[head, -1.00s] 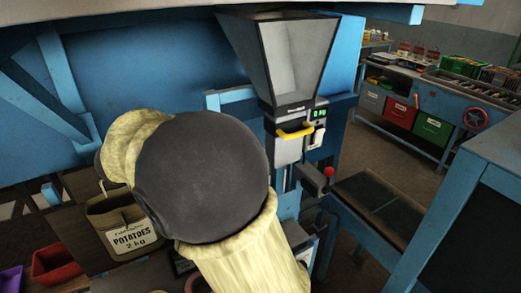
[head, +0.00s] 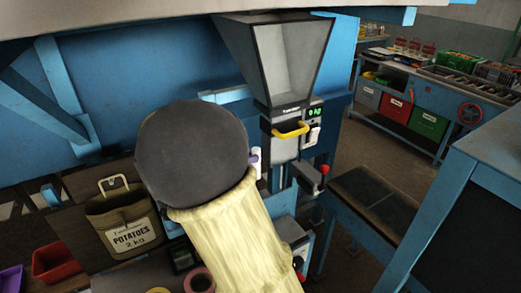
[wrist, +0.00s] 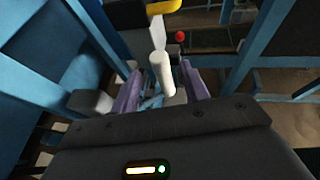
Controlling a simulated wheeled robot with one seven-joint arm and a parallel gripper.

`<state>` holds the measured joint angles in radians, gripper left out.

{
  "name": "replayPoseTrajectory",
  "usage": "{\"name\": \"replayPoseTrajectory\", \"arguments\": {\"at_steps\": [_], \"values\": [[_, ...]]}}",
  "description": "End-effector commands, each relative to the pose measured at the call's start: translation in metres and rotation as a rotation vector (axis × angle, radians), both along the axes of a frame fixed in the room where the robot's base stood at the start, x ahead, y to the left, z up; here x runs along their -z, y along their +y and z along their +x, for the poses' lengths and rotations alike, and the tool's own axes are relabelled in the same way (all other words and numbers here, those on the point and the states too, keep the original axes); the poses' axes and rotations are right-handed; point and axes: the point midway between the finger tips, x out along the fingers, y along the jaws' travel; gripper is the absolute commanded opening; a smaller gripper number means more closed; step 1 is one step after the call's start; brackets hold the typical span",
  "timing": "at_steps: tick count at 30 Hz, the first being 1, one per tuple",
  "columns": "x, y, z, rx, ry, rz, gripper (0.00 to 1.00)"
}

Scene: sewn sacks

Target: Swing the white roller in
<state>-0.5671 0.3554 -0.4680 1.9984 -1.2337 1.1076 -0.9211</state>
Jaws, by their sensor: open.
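The white roller (wrist: 161,73) stands up between my gripper's purple fingers in the wrist view. My gripper (wrist: 160,80) is open, with one finger on each side of the roller and a visible gap to both. In the head view my dark round arm joint hides most of the gripper. A small purple fingertip (head: 254,156) and a pale bit of the roller (head: 259,170) show at its right edge, just left of the hopper machine's lower body.
The grey hopper (head: 290,55) with a yellow handle (head: 291,130) stands behind. A red knob (head: 325,169) sticks out at its right; it also shows in the wrist view (wrist: 180,37). A potato sack (head: 125,222) hangs at left. A blue frame (head: 440,215) stands at right.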

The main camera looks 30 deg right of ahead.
Motion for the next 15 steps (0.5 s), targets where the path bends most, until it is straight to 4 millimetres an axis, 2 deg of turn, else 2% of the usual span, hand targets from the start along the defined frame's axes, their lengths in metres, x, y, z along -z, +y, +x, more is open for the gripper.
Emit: {"name": "replayPoseTrajectory", "arguments": {"at_steps": [1, 9, 15], "values": [[0.002, -0.009, 0.001, 0.004, 0.003, 0.0, 0.45], [0.019, -0.049, 0.013, 0.002, 0.002, -0.001, 0.45], [0.026, -0.062, 0.016, 0.001, 0.0, 0.0, 0.45]]}}
